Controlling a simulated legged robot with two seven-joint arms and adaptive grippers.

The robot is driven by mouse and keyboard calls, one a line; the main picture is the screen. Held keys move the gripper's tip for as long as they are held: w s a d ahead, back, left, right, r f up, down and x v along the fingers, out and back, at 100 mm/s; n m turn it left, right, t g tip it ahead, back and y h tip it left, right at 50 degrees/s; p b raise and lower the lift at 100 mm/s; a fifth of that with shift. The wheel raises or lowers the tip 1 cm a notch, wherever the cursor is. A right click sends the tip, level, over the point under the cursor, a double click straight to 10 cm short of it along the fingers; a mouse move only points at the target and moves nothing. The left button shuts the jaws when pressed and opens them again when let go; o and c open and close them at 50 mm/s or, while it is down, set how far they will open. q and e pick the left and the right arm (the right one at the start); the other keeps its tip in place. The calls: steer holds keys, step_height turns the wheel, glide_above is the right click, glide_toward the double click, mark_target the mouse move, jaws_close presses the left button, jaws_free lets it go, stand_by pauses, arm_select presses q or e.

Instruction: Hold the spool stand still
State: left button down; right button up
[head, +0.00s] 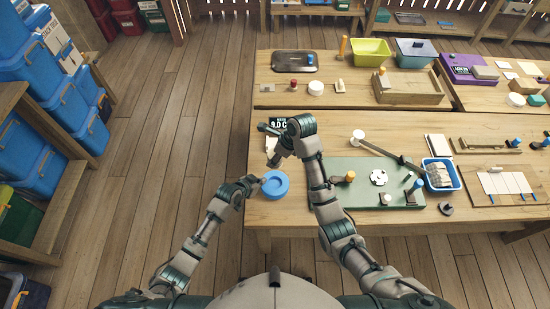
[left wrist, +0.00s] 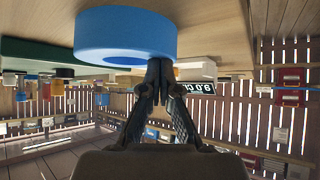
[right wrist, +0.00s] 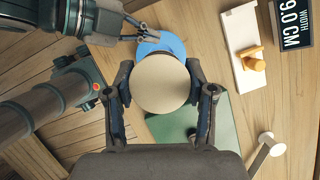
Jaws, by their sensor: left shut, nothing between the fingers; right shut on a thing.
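A blue round piece with a recessed middle, seemingly the spool stand (head: 275,184), sits near the table's front left edge. It also shows in the left wrist view (left wrist: 125,35) and, partly covered, in the right wrist view (right wrist: 172,44). My left gripper (head: 257,181) is shut and empty, its tips right at the blue piece's side; I cannot tell whether they touch. My right gripper (right wrist: 160,84) is shut on a beige round disc (right wrist: 160,86), which overlaps the blue piece in the right wrist view. The disc is not clear in the head view.
A green board (head: 345,197) with pegs and a white disc lies to the right. A blue basket (head: 440,174) stands beyond it. A width sign (right wrist: 295,25) and a pale board with an orange knob (right wrist: 253,62) are close by.

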arm_select(q)
steer(key=shift+s+a+f, duration=0.15)
steer(key=shift+f, duration=0.1)
arm_select(e)
steer(key=shift+r, duration=0.1)
